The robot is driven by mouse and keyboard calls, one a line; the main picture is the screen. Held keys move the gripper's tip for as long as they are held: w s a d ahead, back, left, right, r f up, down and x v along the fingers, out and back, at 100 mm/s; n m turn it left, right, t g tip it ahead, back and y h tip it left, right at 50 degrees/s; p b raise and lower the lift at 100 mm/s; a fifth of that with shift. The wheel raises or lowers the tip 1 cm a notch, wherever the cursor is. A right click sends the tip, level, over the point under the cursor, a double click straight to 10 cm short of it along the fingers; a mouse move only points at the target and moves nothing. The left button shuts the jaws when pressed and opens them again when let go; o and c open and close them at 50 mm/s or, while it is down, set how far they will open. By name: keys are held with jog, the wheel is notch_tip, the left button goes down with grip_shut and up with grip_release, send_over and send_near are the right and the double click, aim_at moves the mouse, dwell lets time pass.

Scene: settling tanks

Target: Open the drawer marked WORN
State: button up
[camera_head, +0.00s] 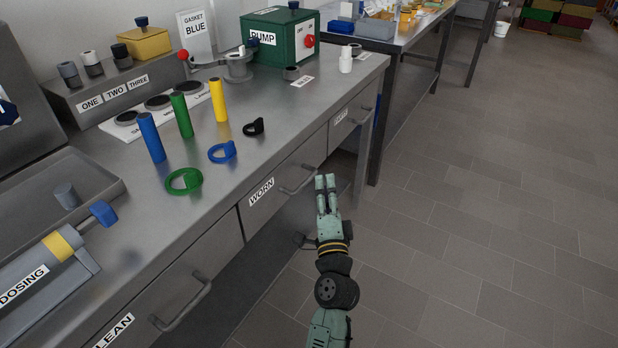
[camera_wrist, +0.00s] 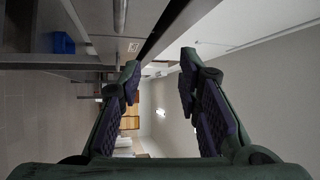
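The drawer marked WORN (camera_head: 284,194) is in the front of the steel bench, the middle one of three labelled drawers, and looks shut. Its bar handle (camera_head: 299,183) stands out from its front. My gripper (camera_head: 326,181) is just right of this handle in the head view, with its fingers pointing away from the camera along the bench front. In the wrist view my gripper (camera_wrist: 160,82) is open, with nothing between its fingers. A grey metal bar (camera_wrist: 119,16) shows at the top there; I cannot tell whether it is the WORN handle. No contact with the handle is visible.
The drawer marked CLEAN (camera_head: 165,305) is at the near left, and another labelled drawer (camera_head: 352,118) is farther along. Coloured cylinders and rings, including a green ring (camera_head: 184,181), stand on the bench top. The tiled floor (camera_head: 480,230) to the right is clear.

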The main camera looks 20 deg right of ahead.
aim_at(306, 179)
jog(key=s+a+f+m+y, duration=0.2)
jog(key=a+f+y, duration=0.1)
jog(key=a+f, duration=0.15)
jog(key=p+x, duration=0.1)
jog(key=x, duration=0.2)
jog(key=p+x, duration=0.1)
jog(key=x, duration=0.3)
jog(key=d+p+x, duration=0.1)
jog(key=x, duration=0.2)
jog(key=shift+w+f, duration=0.2)
jog(key=shift+f, duration=0.05)
grip_shut()
dwell(0.3)
